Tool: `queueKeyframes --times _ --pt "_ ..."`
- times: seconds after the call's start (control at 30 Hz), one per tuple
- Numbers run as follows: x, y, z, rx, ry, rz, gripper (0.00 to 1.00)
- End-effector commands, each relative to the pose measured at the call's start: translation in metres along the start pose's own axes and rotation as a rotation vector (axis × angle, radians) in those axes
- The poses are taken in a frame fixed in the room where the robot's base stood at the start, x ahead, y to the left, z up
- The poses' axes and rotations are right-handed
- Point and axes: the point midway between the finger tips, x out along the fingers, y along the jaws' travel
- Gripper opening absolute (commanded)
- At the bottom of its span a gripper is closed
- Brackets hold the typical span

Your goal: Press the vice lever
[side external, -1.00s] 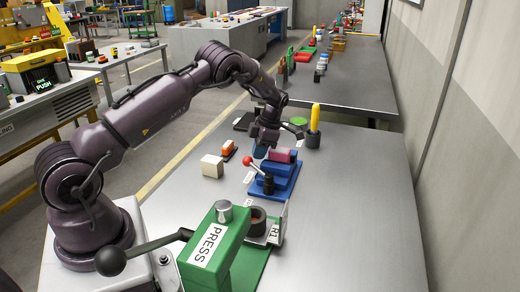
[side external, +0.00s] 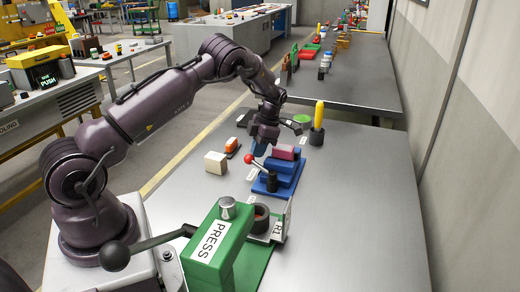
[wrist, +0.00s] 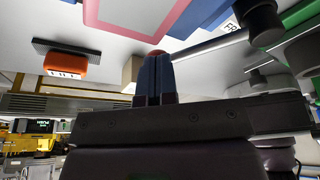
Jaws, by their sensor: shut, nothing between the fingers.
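The blue vice (side external: 270,187) stands on the grey table, with a pink block (side external: 286,152) at its top. Its lever has a red ball knob (side external: 249,159) at the left end, above a dark pivot. My gripper (side external: 259,151) points down just beside and slightly above the knob, in front of the vice. In the wrist view its two blue fingers (wrist: 153,78) are together and empty. The red knob (wrist: 154,54) shows just past the fingertips there, partly hidden by them. I cannot tell whether they touch.
A green press (side external: 215,245) with a long black handle stands nearest. A cream block (side external: 215,163) and an orange-topped item (side external: 231,146) lie left of the vice. A yellow-handled tool (side external: 319,115) stands in a dark holder behind. The table's right side is clear.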

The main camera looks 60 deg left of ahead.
Motion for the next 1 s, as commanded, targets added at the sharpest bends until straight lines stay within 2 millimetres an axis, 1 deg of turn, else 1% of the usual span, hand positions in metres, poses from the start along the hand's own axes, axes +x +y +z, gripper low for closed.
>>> queueKeyframes --times 0.17,0.3,0.43,0.57,0.73,1.0 --pt "0.003 -0.001 -0.01 -0.001 0.004 -0.001 0.0" --pt "0.007 -0.004 -0.021 -0.116 0.005 -0.035 0.0" --pt "0.01 -0.009 -0.031 -0.123 0.005 -0.038 0.0" --pt "0.013 -0.015 -0.041 -0.123 0.006 -0.039 0.0" --pt "0.018 -0.024 -0.053 -0.253 0.008 -0.079 0.0" --pt "0.023 -0.041 -0.066 -0.242 0.009 -0.077 0.0"
